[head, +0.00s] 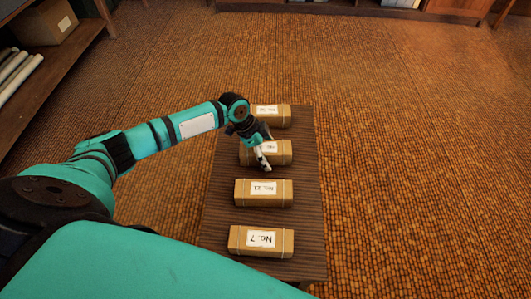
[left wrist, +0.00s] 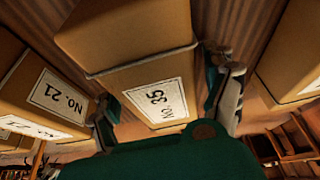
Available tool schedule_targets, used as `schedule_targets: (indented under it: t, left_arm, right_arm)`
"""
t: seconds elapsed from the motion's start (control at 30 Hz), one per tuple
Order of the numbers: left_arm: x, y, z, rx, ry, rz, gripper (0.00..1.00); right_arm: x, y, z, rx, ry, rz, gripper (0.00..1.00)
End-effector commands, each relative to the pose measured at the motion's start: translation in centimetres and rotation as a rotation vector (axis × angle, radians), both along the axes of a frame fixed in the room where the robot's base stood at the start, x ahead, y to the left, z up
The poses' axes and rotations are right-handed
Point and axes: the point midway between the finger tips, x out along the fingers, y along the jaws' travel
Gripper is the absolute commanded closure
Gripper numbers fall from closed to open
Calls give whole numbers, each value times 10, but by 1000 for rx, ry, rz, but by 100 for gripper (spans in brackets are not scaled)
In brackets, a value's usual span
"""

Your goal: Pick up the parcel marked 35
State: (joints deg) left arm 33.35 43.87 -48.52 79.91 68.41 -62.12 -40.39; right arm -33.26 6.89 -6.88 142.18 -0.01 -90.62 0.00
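The parcel marked 35 (left wrist: 162,98) is a brown box with string and a white label, in the middle of the left wrist view. In the head view it is the parcel (head: 283,152) under my left gripper (head: 264,158), which partly covers its label; it rests on the dark slatted bench (head: 225,215). In the left wrist view the fingers of my left gripper (left wrist: 168,98) stand apart, one on each side of this parcel. I see no clear grip on it. My right gripper is not in view.
Parcel No. 21 (head: 264,193) lies next to it on the near side, and parcel No. 7 (head: 261,241) is nearest. Another parcel (head: 280,116) lies at the far end. A shelf (head: 75,55) with rolls and a box stands at left. The floor right of the bench is clear.

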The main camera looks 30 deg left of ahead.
Motion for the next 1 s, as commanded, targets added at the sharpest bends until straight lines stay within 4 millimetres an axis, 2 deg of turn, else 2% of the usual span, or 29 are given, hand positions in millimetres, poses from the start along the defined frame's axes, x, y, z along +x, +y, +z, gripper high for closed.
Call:
schedule_targets:
  t: [0.07, 0.5, 0.6, 0.83, 0.93, 1.0]
  left_arm:
    - [0, 0, 0, 0, 0, 0, 26]
    - [0, 0, 0, 0, 0, 0, 83]
    - [1, 0, 2, -1, -2, 0, 94]
    - [1, 0, 4, -1, -3, 0, 94]
    - [1, 0, 15, -1, -4, -1, 94]
    - [1, 0, 28, -1, -5, -1, 94]
  right_arm:
    - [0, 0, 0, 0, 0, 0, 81]
    - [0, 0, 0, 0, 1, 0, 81]
    - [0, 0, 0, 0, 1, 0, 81]
    - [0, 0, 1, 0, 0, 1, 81]
    - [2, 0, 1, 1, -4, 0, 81]
    - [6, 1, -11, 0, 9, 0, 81]
